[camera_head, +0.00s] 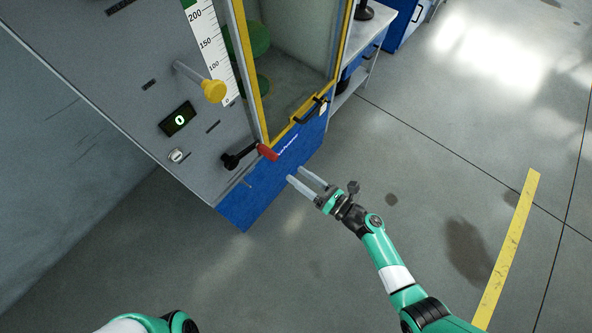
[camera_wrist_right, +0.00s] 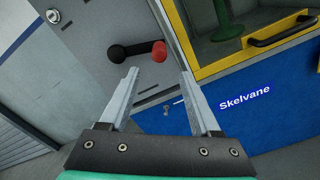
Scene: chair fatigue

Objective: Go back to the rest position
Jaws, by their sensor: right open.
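My right gripper (camera_head: 300,178) is open and empty, in front of the lower blue panel of a test machine (camera_head: 243,205). In the right wrist view, its two fingers (camera_wrist_right: 160,80) stand apart with nothing between them but the machine behind. A black lever with a red end (camera_head: 266,152) sits on the machine just beyond the fingers. It also shows in the right wrist view (camera_wrist_right: 159,50), above and between the fingertips, and looks apart from them. Part of my left arm shows at the bottom edge of the head view, but its gripper is out of frame.
The machine has a yellow-framed door (camera_head: 243,62) with a black handle (camera_head: 311,110), a yellow knob (camera_head: 213,91), a scale (camera_head: 209,50) and a small display (camera_head: 178,119). A bench (camera_head: 366,42) stands behind it. The grey floor is clear around a yellow line (camera_head: 507,250).

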